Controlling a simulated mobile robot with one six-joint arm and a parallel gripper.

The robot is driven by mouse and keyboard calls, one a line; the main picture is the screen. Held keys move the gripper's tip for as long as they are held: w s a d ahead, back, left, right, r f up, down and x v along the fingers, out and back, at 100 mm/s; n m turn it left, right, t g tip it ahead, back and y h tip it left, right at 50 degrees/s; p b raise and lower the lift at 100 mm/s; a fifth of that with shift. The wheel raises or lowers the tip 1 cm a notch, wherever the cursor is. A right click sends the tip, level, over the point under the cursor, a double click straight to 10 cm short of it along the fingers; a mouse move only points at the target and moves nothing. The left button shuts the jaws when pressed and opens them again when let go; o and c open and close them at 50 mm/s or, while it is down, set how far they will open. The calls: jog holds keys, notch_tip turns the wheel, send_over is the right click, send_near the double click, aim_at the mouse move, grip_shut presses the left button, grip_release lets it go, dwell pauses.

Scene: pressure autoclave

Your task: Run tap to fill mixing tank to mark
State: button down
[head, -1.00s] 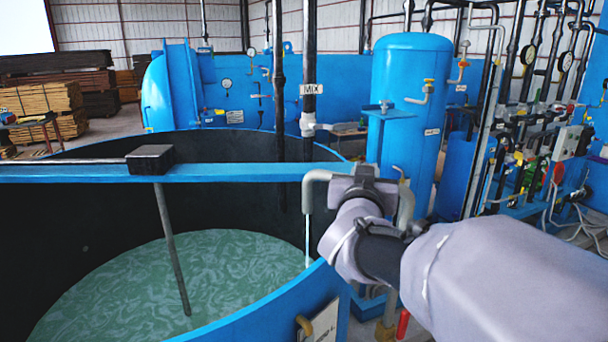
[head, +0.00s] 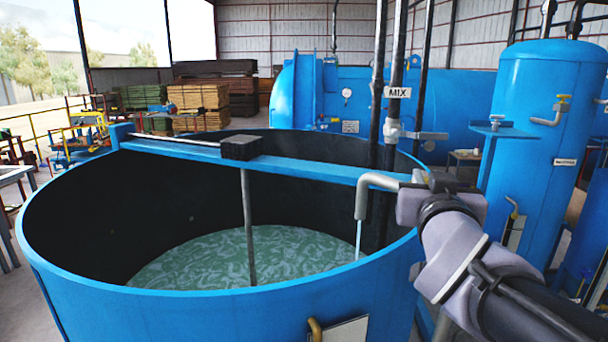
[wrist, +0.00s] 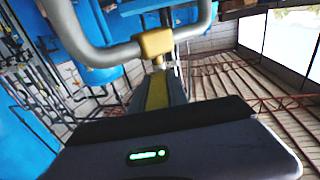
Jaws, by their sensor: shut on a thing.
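The mixing tank (head: 90,255) is a large open blue tub with a dark inside wall. Pale green water (head: 200,262) lies well below its rim. A grey tap spout (head: 362,200) hangs over the right rim, and a thin stream (head: 358,240) runs from it into the tank. My gripper (head: 424,182) is at the tap, just outside the rim. In the wrist view the grey pipe (wrist: 88,50) has a yellow valve body (wrist: 156,43), and my gripper is shut on its yellow lever (wrist: 157,92). I cannot make out a fill mark.
A blue beam (head: 310,168) with a black box (head: 240,147) and a rod crosses the tank. A pipe with a MIX label (head: 397,92) stands behind it. A tall blue vessel (head: 545,125) stands at the right. Timber stacks (head: 200,98) lie at the back.

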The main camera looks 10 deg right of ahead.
jog(key=shift+r, duration=0.1)
jog(key=c, duration=1.3)
grip_release()
jog(key=p+v, duration=0.2)
jog(key=v, duration=1.5)
jog(key=shift+s, duration=0.15)
jog(key=shift+a, duration=0.1)
